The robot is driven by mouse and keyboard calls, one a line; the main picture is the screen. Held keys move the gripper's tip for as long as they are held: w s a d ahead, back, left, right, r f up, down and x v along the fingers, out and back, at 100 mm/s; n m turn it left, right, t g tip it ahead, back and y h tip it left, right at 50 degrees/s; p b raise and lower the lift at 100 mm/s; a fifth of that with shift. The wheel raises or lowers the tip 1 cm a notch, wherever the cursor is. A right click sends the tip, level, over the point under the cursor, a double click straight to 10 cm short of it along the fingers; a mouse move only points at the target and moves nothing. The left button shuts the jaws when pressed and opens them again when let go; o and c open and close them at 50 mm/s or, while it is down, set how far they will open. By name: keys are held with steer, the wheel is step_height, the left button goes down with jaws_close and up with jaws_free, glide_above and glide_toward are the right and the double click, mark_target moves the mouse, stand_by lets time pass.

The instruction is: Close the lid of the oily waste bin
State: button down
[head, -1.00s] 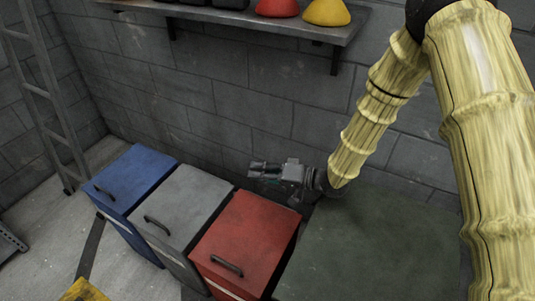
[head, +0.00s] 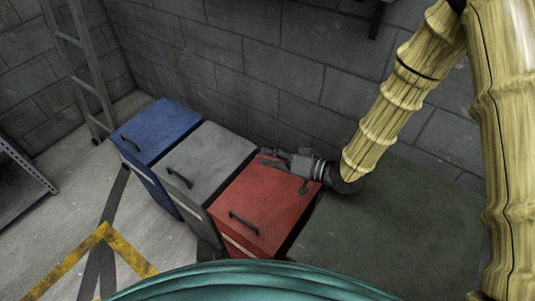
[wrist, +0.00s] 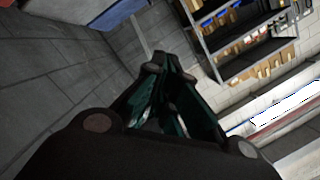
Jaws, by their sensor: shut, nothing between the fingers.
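Three bins stand in a row in the head view: a blue bin (head: 160,128), a grey bin (head: 213,158) and a red bin (head: 262,205). All three lids look down, each with a dark handle near its front edge. No label tells me which is the oily waste bin. My gripper (head: 268,161) is at the back edge of the red lid, close to the grey bin's back corner, pointing left. I cannot tell whether it touches the lid. It is shut and empty; its fingers also show in the wrist view (wrist: 163,65).
A dark green flat top (head: 400,220) lies right of the red bin, under my arm. A block wall (head: 270,70) stands close behind the bins. A ladder (head: 80,65) leans at the left. Floor with yellow marking (head: 105,232) is clear in front. The wrist view shows loaded shelves (wrist: 235,45).

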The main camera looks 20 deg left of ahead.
steer(key=shift+r, duration=0.1)
steer(key=s+d+r+p, duration=0.1)
steer(key=s+d+r, duration=0.1)
steer(key=d+r, duration=0.4)
steer(key=v, duration=0.3)
steer(key=shift+d+f, duration=0.25)
steer(key=shift+d, duration=0.1)
stand_by(0.3)
